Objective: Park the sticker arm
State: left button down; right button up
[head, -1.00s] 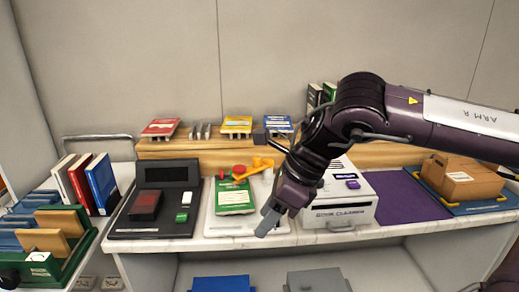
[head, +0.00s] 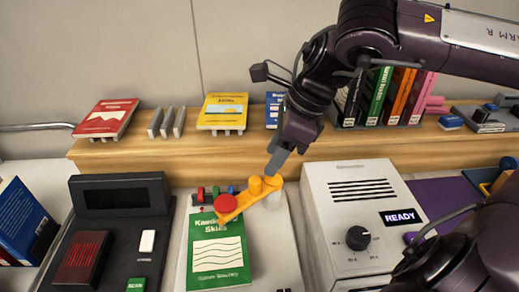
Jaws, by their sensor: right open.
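The orange sticker arm (head: 240,198) extends from a pale post (head: 273,200) toward the lower left. Its red round head (head: 225,203) is over the top edge of a green book (head: 217,255), and an orange knob (head: 255,185) stands up on the arm. My right gripper (head: 278,163) points down just above and behind the post end of the arm, right of the knob. It is open, its fingers overlapping in this view, with nothing seen between them. Whether a fingertip touches the arm cannot be told. My left gripper is not in view.
A scanner with a dark screen (head: 122,195) stands left, and a white machine (head: 350,190) reading READY stands close right. Behind is a wooden ledge (head: 230,148) with a red book (head: 107,117), a yellow book (head: 222,110) and several upright books. Small coloured pegs (head: 208,192) sit behind the green book.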

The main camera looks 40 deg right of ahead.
aim_at(257, 180)
jog(key=shift+x, duration=3.8)
jog(key=shift+w, duration=0.15)
jog(key=shift+c, duration=0.5)
grip_shut()
